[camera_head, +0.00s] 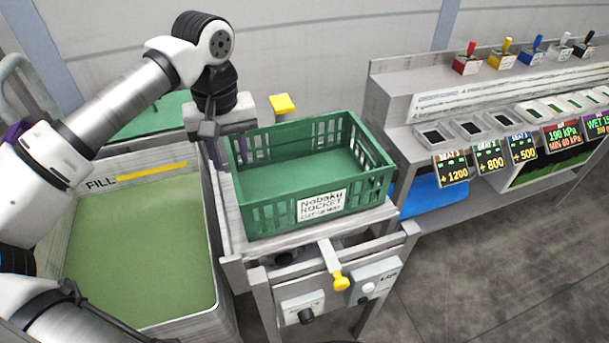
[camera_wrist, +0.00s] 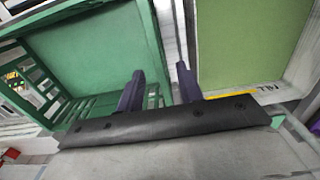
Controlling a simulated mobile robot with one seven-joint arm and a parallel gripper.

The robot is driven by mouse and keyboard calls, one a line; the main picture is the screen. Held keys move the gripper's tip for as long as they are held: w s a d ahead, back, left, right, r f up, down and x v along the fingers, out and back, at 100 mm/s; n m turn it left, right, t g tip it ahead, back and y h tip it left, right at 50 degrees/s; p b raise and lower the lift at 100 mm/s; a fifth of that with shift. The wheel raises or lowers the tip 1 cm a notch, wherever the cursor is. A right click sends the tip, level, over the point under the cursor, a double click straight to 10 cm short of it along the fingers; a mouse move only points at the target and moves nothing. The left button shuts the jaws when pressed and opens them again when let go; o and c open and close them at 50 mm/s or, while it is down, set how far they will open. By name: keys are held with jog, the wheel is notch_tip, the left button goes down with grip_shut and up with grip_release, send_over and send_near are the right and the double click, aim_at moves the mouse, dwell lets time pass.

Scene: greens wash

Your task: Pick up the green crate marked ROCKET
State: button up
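The green crate (camera_head: 262,215) sits upright on a grey stand. It is empty, with slotted walls and a white front label (camera_head: 321,205) reading ROCKET. My gripper (camera_head: 232,158) points down at the crate's left wall. In the wrist view its two dark purple fingers (camera_wrist: 160,70) stand apart. One is on the inner side of the crate's left wall (camera_wrist: 151,40) and the other is on the outer side, with visible gaps. The gripper is open and not closed on the wall. Whether either finger touches the crate cannot be told.
A large bin marked FILL (camera_head: 205,240) with a green surface inside stands left of the stand (camera_head: 345,228). A yellow block (camera_head: 282,104) is behind the crate. A yellow-tipped lever (camera_head: 341,281) projects at the front. A blue surface (camera_head: 432,197) and display counter (camera_head: 405,110) are to the right.

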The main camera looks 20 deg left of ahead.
aim_at(232, 165)
jog(key=shift+w+a+f+p, duration=0.15)
jog(key=shift+f+p, duration=0.6)
jog(key=shift+f, duration=1.5)
jog(key=shift+c, duration=0.2)
grip_shut()
